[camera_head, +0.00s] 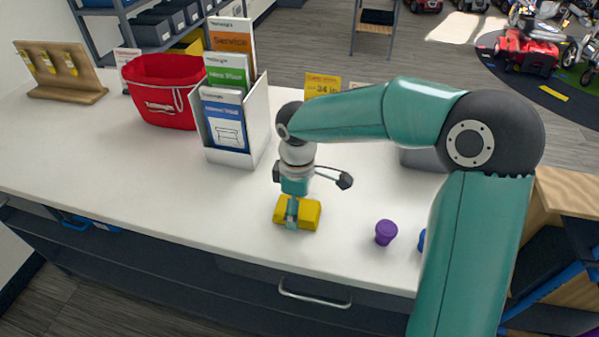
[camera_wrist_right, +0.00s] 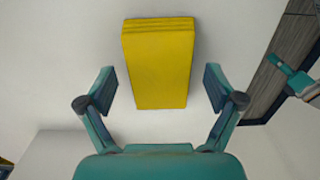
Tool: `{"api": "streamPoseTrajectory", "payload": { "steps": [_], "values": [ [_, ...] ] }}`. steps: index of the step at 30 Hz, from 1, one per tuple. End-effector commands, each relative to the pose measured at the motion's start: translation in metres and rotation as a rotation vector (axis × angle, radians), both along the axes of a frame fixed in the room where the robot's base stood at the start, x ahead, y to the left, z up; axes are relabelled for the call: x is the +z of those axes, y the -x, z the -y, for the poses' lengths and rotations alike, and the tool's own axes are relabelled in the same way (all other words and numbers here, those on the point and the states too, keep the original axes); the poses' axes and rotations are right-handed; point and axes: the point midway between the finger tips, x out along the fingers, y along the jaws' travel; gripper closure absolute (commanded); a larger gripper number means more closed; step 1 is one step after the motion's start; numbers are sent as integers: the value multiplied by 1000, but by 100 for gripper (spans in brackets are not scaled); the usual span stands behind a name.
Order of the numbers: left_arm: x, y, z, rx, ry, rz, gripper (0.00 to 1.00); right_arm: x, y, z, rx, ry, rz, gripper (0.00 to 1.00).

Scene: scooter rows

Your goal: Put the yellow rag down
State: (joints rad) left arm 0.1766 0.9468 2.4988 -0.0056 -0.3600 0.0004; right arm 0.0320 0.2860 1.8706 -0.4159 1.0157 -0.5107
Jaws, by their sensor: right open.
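The yellow rag (camera_head: 310,215) is a folded block lying flat on the white counter (camera_head: 200,205), near its front edge. In the right wrist view the rag (camera_wrist_right: 160,65) is centred ahead of the fingers. My right gripper (camera_head: 291,207) is above the rag, pointing down, and hides part of it. In the right wrist view my right gripper (camera_wrist_right: 160,88) is open, with one finger on each side of the rag and a visible gap at both sides. I cannot tell the exact height of the fingertips over the counter. My left gripper is not seen in the head view.
A purple cup-like item (camera_head: 385,232) and a partly hidden blue item (camera_head: 422,240) stand right of the rag. A brochure holder (camera_head: 256,115), a red basket (camera_head: 165,92) and a wooden key board (camera_head: 58,70) stand farther left. The counter left of the rag is clear.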

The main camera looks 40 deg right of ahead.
Motion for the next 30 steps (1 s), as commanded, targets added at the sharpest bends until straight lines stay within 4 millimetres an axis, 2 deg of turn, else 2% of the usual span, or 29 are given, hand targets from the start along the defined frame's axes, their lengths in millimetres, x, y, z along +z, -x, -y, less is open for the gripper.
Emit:
{"api": "streamPoseTrajectory", "payload": {
  "steps": [7,12,18,24,30],
  "values": [
    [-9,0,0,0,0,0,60,49,7,1,1,-1,11,8],
    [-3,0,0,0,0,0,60,94,6,1,1,-1,8,8],
    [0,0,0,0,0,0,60,135,8,1,1,-1,6,8],
    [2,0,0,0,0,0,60,158,8,1,2,0,4,8],
    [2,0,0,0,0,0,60,163,8,1,1,-1,2,8]
  ]
}}
